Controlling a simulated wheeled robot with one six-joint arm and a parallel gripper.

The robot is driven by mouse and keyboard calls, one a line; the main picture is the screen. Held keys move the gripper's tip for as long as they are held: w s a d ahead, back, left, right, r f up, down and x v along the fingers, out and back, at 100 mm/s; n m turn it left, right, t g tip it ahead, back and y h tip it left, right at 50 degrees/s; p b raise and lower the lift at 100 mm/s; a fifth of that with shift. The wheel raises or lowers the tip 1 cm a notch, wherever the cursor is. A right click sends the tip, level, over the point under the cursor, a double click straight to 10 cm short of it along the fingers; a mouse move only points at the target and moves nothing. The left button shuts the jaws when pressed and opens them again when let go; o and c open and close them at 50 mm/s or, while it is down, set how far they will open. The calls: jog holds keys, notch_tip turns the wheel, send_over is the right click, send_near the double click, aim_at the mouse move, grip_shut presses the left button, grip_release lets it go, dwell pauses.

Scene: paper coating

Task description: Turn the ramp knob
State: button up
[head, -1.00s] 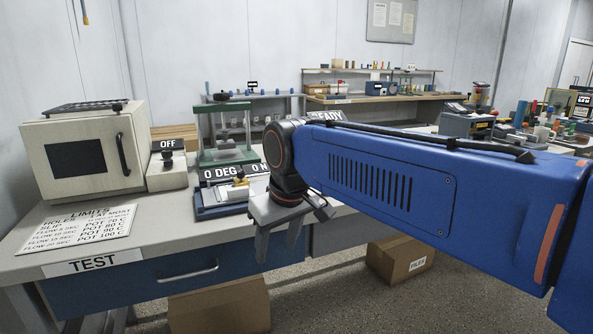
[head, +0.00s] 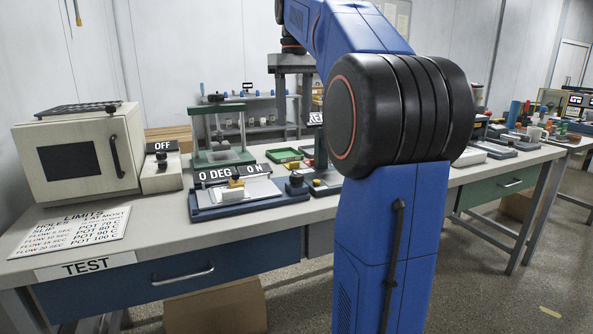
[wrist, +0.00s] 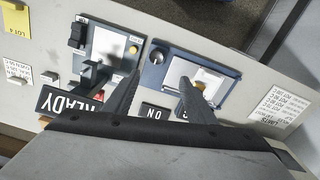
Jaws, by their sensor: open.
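In the wrist view the same knob (wrist: 156,57) shows at a corner of the blue base (wrist: 222,97). My gripper (head: 294,130) points down, open and empty, above the right end of the unit. In the wrist view my gripper's fingertips (wrist: 160,77) lie on either side of the line to the knob, apart from it.
A cream oven (head: 80,150) and an OFF switch box (head: 161,170) stand at the left. A green press (head: 222,135) stands behind the ramp unit. A READY unit (wrist: 108,60) is beside it. A limits sheet (head: 82,228) lies at the bench's front left.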

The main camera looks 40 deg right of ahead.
aim_at(297, 175)
jog(key=f, duration=1.1)
jog(key=d+f, duration=0.1)
jog(key=f, duration=0.4)
jog(key=shift+w+f, duration=0.2)
jog(key=shift+f, duration=0.2)
jog(key=c, duration=1)
